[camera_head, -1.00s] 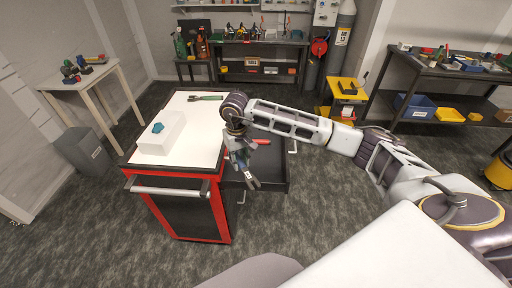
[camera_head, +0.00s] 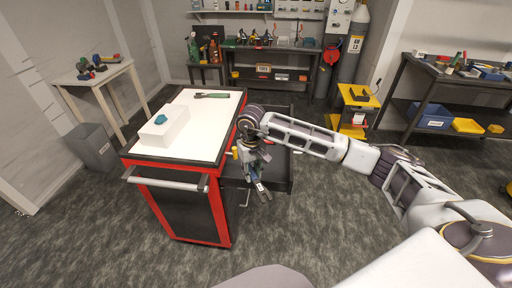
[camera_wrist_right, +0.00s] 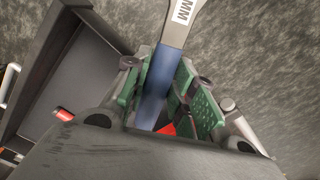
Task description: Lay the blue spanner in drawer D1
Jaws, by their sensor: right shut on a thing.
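My right gripper (camera_head: 263,192) is shut on the blue spanner and hangs pointing down at the open drawer's near side. In the right wrist view the spanner's blue handle (camera_wrist_right: 158,78) lies between the green finger pads, and its grey head with "MM" lettering reaches past the fingertips, seen against the floor. The open drawer (camera_head: 283,178), dark and pulled out to the right of the red cart, also shows at the left of the wrist view (camera_wrist_right: 72,92). I cannot read a drawer label. My left gripper is not in view.
A red-ended item (camera_wrist_right: 64,114) shows in the drawer. Carpet is clear in front; benches stand at the back and right.

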